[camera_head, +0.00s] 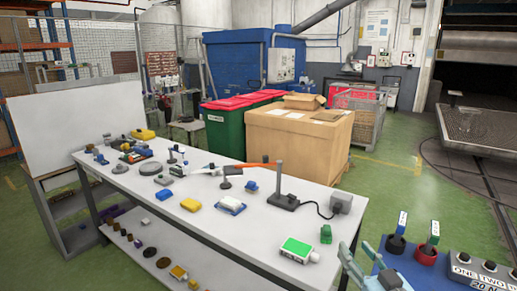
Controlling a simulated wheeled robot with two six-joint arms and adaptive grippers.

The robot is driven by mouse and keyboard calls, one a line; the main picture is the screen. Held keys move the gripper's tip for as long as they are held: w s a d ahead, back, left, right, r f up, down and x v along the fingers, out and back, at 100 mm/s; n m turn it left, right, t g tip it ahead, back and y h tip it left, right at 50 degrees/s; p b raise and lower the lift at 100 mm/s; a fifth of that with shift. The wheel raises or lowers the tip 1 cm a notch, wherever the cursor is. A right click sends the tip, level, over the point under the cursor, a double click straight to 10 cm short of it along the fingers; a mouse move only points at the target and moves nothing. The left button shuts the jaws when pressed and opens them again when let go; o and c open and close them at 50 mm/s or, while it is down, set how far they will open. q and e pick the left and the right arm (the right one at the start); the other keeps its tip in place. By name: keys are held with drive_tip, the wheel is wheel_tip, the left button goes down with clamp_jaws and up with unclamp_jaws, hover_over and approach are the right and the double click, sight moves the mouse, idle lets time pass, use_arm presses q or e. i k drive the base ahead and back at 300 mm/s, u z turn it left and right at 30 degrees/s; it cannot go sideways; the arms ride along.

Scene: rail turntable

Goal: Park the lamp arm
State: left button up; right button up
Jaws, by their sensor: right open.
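The desk lamp's dark post and base (283,200) stand on the white table. My right gripper (362,262) is at the bottom edge, right of the table's near corner. It is open and well apart from the lamp. My left gripper is not in view.
The white table (150,195) bears several small objects, including a green-topped box (297,249) and a grey box (341,203) with a black cable. A control box (480,270) and two levers stand at lower right. Cardboard boxes (300,140) stand behind the table.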

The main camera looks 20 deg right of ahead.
sight(231, 170)
drive_tip(key=i, duration=1.5)
